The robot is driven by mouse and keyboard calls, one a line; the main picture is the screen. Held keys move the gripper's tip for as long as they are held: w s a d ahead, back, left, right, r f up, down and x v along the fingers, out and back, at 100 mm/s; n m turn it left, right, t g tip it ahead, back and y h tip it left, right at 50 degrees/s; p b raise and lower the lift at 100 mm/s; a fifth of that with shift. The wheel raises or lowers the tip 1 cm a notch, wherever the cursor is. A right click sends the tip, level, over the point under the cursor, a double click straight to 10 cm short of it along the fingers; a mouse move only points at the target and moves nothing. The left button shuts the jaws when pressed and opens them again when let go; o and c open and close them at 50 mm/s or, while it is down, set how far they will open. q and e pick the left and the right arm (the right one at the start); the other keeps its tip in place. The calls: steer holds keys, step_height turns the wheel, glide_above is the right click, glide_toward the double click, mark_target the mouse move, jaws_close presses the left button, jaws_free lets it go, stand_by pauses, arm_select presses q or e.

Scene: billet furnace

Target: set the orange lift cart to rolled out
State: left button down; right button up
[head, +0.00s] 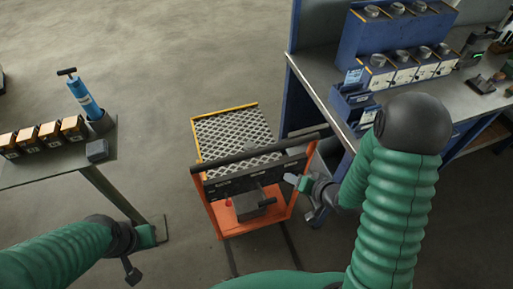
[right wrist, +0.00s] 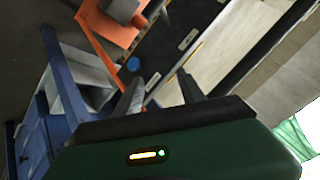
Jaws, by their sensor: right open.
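The orange lift cart (head: 222,217) stands on the floor in the middle of the head view. It has a mesh platform (head: 235,132) with yellow edges, a dark push bar (head: 235,154) and a black panel below the bar. My right gripper (head: 298,182) is at the right side of the cart, close to its orange upright. In the right wrist view its fingers (right wrist: 160,88) are apart with nothing clearly between them; the cart's black panel (right wrist: 178,42) and orange frame (right wrist: 110,28) lie beyond. My left gripper (head: 138,258) is low at left, away from the cart; its fingers are unclear.
A blue workbench (head: 325,85) with several canisters and boxes stands right of the cart, close to my right arm. A table (head: 50,170) at left holds several orange-black boxes and a blue pump (head: 85,97). Floor behind the cart is clear.

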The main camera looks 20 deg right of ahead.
mark_target(258, 154)
steer(key=s+a+r+m+t+y+p, duration=0.25)
steer(key=s+r+m+t+y, duration=0.2)
steer(key=r+m, duration=0.35)
steer(key=shift+t, duration=0.55)
steer(key=b+x, duration=0.2)
steer(key=x, duration=0.2)
steer(key=b+x, duration=0.6)
steer(key=x, duration=0.1)
steer(key=shift+w+a+f, duration=0.1)
steer(key=shift+a, duration=0.35)
steer(key=x, duration=0.6)
steer(key=shift+w+d+f, duration=0.1)
steer(key=shift+w+d, duration=0.05)
steer(key=shift+w, duration=0.05)
steer(key=shift+c, duration=0.6)
jaws_close()
arm_select(q)
steer(key=f, duration=0.4)
steer(key=shift+s+a+f, duration=0.15)
steer(key=shift+s+f, duration=0.05)
arm_select(e)
steer(key=shift+s, duration=0.1)
steer(key=shift+f, duration=0.1)
